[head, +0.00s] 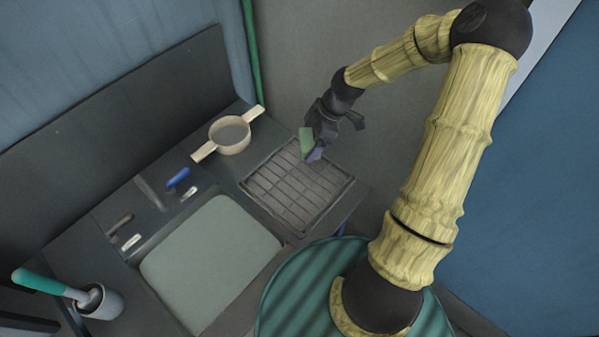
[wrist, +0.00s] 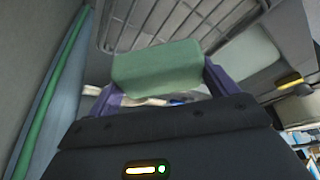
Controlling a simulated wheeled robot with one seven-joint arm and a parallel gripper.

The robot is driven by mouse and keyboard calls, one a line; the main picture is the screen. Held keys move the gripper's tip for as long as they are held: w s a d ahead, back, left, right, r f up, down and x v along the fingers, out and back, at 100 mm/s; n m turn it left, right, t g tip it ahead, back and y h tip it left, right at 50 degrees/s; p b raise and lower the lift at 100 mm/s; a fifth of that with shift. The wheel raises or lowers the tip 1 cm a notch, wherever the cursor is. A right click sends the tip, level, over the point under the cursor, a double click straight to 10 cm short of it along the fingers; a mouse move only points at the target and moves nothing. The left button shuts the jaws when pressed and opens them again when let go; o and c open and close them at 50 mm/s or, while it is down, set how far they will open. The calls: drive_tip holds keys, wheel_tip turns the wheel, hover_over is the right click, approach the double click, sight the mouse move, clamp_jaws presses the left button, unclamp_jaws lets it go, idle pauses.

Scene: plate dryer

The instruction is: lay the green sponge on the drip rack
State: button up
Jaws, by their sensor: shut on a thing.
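The green sponge (head: 306,141) is held at the end of my arm, over the far edge of the drip rack in the head view. My gripper (head: 314,150) is shut on it. In the wrist view the sponge (wrist: 157,70) sits between the two purple fingers of my gripper (wrist: 158,84). The drip rack (head: 290,200) is a dark grey wire grid on the counter; its bars also show in the wrist view (wrist: 140,22). I cannot tell whether the sponge touches the rack.
A beige two-handled strainer (head: 233,149) lies left of the rack. A blue item (head: 178,178) and several small items lie on the counter. A pale green basin or mat (head: 210,262) is in front. A brush in a grey holder (head: 100,301) stands at lower left.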

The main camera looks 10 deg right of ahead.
hover_over(305, 167)
drive_tip(key=d, duration=0.1)
wheel_tip(305, 167, down, 6)
drive_tip(key=shift+s+d+r+p, duration=0.1)
drive_tip(key=shift+s+p, duration=0.05)
drive_tip(key=shift+p, duration=0.2)
drive_tip(key=shift+f+p, duration=0.35)
drive_tip(key=shift+f, duration=1.6)
drive_tip(key=o, duration=0.8)
drive_tip(key=shift+f, duration=0.1)
drive_tip(key=b+v, duration=0.1)
drive_tip(key=v, duration=1.1)
drive_tip(key=shift+b, duration=0.35)
